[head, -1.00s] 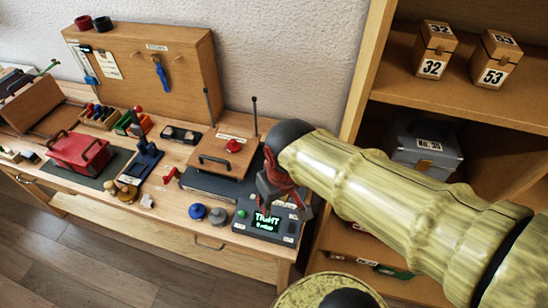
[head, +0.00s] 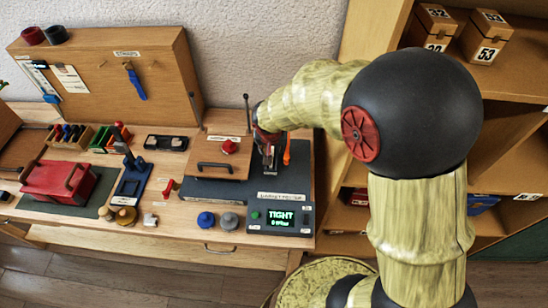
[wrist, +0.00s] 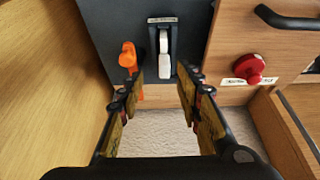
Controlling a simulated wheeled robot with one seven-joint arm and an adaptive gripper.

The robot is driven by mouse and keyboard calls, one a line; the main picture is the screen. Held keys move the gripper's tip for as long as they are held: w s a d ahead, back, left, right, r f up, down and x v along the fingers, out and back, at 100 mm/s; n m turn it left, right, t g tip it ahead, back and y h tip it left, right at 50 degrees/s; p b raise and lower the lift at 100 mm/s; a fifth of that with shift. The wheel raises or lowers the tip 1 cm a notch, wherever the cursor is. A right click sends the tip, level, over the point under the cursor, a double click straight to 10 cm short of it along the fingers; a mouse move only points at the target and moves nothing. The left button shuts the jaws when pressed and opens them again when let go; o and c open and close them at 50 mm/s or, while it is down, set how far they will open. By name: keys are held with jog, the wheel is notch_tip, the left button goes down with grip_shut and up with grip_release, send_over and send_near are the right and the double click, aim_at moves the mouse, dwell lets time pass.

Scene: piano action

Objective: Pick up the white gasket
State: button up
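My gripper (wrist: 162,82) is open and empty in the wrist view, its two fingers apart. In the head view my gripper (head: 267,160) is over the back right of the bench, beside the wooden lid. Ahead of the fingers, between their tips in the picture, a slim white piece (wrist: 164,66) sits in a narrow dark holder on the dark base (wrist: 110,25). I cannot tell for sure that this is the white gasket. A small whitish piece (head: 150,220) also lies near the bench's front, by the brass weights; its shape is too small to make out.
An orange part (wrist: 128,58) stands close beside the left finger. A red knob (wrist: 249,67) and wooden lid (head: 216,163) are to one side. A black console (head: 281,218) reads "TIGHT" at the front. A wooden shelf unit (head: 500,115) stands right of the bench.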

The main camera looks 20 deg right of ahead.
jog(key=x, duration=0.2)
jog(key=shift+w+f, duration=0.1)
jog(key=shift+f, duration=0.2)
jog(key=shift+w+a+b+x, duration=0.1)
jog(key=shift+b+x, duration=0.15)
jog(key=shift+x, duration=0.6)
jog(key=shift+w+a+b+x, duration=0.1)
jog(key=shift+w+b+x, duration=0.1)
jog(key=shift+x, duration=0.6)
jog(key=shift+w+a+b+x, duration=0.1)
jog(key=shift+b+x, duration=0.15)
jog(key=shift+x, duration=0.6)
jog(key=shift+r, duration=0.15)
jog(key=c, duration=0.3)
grip_shut()
